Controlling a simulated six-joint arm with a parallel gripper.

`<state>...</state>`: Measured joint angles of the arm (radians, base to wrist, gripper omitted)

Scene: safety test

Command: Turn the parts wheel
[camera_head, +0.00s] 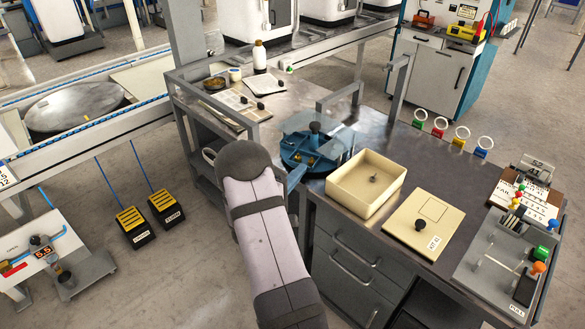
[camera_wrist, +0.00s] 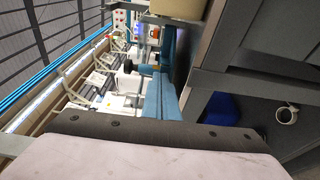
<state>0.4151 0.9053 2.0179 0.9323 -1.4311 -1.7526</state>
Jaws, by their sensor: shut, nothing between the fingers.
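The parts wheel (camera_head: 301,150) is a round blue disc with a black knob and a partly clear cover, on the grey workbench near its front left edge. A blue bar (camera_head: 297,177) juts from its front toward my arm. In the wrist view the blue bar (camera_wrist: 153,98) stands ahead of my arm's dark band, with a black knob (camera_wrist: 127,66) beyond it. My pale arm with a dark joint reaches in just left of the wheel in the head view. My gripper's fingers show in neither view. I cannot tell whether anything touches the bar.
An open beige tray (camera_head: 335,199) and a beige lidded plate (camera_head: 412,232) stand right of the wheel. Colored ring tags (camera_head: 440,127) line the back edge. A control panel (camera_head: 500,265) is at the right. Grey drawers are below.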

